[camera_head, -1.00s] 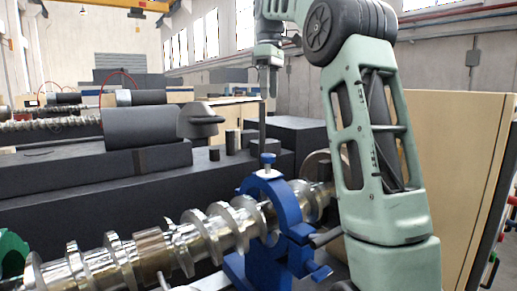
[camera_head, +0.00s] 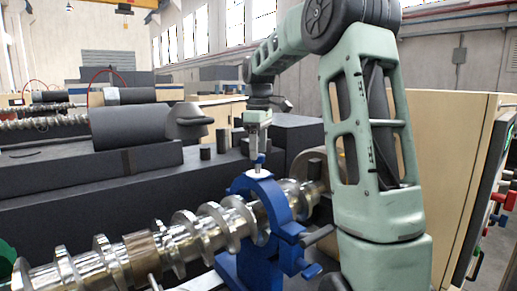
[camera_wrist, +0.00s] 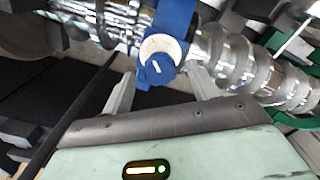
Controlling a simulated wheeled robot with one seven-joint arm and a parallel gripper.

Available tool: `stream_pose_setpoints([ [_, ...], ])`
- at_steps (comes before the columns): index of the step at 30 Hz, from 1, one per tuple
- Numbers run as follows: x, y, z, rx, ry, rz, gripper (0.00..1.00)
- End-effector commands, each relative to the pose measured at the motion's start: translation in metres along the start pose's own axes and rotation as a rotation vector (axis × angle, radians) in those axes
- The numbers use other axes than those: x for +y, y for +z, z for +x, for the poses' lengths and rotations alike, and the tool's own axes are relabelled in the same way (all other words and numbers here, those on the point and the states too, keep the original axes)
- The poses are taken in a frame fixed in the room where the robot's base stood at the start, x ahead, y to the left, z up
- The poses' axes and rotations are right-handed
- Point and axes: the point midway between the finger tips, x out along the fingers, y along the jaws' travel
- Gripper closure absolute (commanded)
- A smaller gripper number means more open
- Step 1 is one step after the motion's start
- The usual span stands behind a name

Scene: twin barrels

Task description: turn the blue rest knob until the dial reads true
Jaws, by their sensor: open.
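The blue rest knob (camera_head: 260,160) stands on top of the blue ring-shaped rest (camera_head: 244,186) that wraps the shiny screw shaft. My gripper (camera_head: 257,146) points down just above the knob. In the wrist view its open fingers (camera_wrist: 162,78) lie to either side of the knob, apart from it. I cannot read a dial in either view.
The screw shaft (camera_head: 186,238) runs across the front, with a green rest (camera_wrist: 297,119) further along it. A dark machine bed (camera_head: 90,205) lies behind. A beige cabinet (camera_head: 440,170) with coloured handles stands at the right, close to my arm.

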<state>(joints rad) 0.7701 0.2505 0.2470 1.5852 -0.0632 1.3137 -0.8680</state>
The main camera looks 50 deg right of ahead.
Motion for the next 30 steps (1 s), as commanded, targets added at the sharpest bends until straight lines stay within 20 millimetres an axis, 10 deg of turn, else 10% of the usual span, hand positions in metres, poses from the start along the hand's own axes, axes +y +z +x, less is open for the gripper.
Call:
stream_pose_setpoints([
  [13,-0.0002,0.0003,0.0123,0.000,0.000,0.000,0.41],
  [18,-0.0003,0.0003,0.0121,0.000,0.000,0.000,0.85],
  [30,-0.0004,0.0002,0.0113,0.000,-0.001,0.060,0.85],
])
